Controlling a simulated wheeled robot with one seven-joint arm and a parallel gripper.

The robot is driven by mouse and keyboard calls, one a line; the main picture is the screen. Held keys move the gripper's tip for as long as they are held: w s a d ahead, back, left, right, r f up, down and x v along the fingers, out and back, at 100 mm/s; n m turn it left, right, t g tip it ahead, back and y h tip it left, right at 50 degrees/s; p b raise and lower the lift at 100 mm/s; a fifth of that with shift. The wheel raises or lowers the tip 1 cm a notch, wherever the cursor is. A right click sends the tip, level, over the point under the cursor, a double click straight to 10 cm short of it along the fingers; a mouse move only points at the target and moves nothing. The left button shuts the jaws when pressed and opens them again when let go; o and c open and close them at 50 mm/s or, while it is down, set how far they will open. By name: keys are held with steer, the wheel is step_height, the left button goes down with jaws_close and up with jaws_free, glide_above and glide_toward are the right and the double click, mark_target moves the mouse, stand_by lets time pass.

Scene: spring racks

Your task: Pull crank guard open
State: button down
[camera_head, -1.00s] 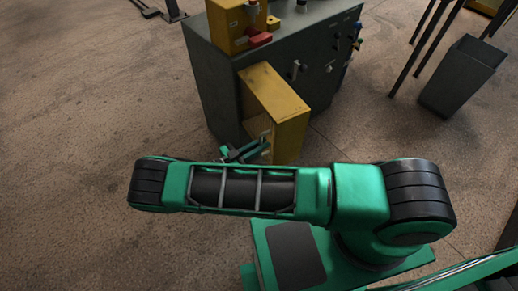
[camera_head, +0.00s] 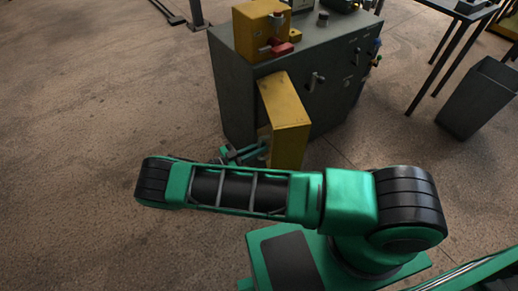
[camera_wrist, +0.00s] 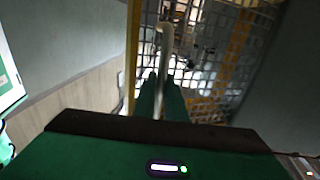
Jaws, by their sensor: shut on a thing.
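The yellow crank guard (camera_head: 286,118) stands swung out from the front of the grey machine cabinet (camera_head: 232,92) in the head view. In the wrist view its mesh panel (camera_wrist: 215,65) and yellow frame show close up. My gripper (camera_head: 262,148) is at the guard's left edge, partly hidden behind my arm. In the wrist view my gripper (camera_wrist: 160,82) is shut on the guard's pale bar handle (camera_wrist: 163,40), which runs up between the fingers.
A yellow box (camera_head: 262,28) with a red part sits on top of the cabinet. Knobs and levers (camera_head: 316,80) stick out of the cabinet front. A grey bin (camera_head: 478,98) and a dark-legged table (camera_head: 440,65) stand at right. The floor at left is clear.

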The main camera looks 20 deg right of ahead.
steer(key=c, duration=1.8)
jaws_free()
steer(key=shift+w+d, duration=0.1)
steer(key=v, duration=1.1)
steer(key=shift+f, duration=0.15)
steer(key=shift+w, duration=0.1)
